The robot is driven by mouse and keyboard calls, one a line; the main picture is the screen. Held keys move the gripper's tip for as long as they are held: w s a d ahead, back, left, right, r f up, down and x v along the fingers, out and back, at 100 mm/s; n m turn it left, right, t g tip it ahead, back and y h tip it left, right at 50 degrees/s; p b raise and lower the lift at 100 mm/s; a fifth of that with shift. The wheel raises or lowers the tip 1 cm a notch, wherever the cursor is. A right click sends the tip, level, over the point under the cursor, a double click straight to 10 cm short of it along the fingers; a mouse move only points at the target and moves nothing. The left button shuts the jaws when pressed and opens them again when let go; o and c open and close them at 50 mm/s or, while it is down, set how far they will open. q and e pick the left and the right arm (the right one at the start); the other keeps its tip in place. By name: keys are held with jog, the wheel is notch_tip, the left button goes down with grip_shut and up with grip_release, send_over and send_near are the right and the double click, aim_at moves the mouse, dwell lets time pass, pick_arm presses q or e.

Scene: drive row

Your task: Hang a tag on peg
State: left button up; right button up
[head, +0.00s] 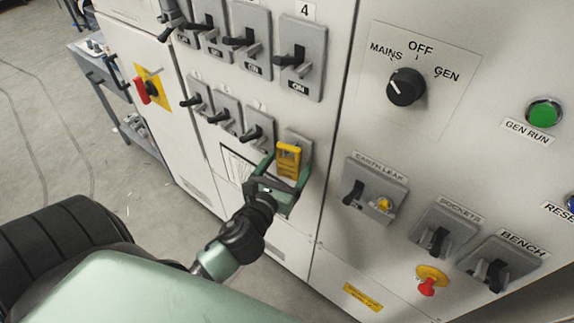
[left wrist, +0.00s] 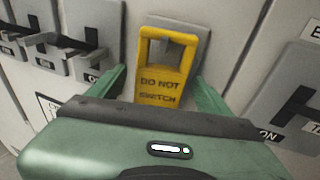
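A yellow tag (head: 289,158) lettered "DO NOT SWITCH" is at the last switch of the lower row on the cabinet. It also shows in the left wrist view (left wrist: 162,88), upright in front of a grey switch plate (left wrist: 190,32), with grey showing through its top opening. My left gripper (head: 283,174) is in front of the tag. Its green fingers stand apart on either side of the tag, with gaps between them and its edges. My right gripper is not in view.
Other black-levered switches (head: 257,131) stick out close to the left. The earth leak switch (head: 375,190) and a red button (head: 427,286) stand out to the right. A grey trolley (head: 103,75) is at the far left beside open floor.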

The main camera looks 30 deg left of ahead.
pick_arm(q)
jog(key=f+b+v, duration=0.1)
jog(key=b+v, duration=0.1)
jog(key=v, duration=0.5)
jog(key=s+d+f+n+g+h+b, duration=0.1)
jog(key=s+f+n+g, duration=0.3)
jog(key=f, duration=0.9)
jog(key=s+f+n+g+b, duration=0.15)
jog(key=f+n, duration=0.45)
jog(key=f, duration=0.7)
jog(key=s+d+f+n+g+h, duration=0.1)
jog(key=s+f+n+g, duration=0.3)
jog(key=f, duration=0.9)
jog(key=s+d+f+n+g+b, duration=0.1)
jog(key=s+f+n+g, duration=0.4)
jog(key=s+f+n, duration=1.2)
jog(key=s+f+b, duration=0.1)
jog(key=s+f, duration=0.2)
jog(key=s, duration=0.3)
jog(key=shift+n+h, duration=0.3)
jog(key=shift+h, duration=0.1)
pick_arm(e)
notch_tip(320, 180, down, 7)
pick_arm(q)
jog(key=shift+s+g, duration=0.1)
jog(key=shift+g, duration=0.15)
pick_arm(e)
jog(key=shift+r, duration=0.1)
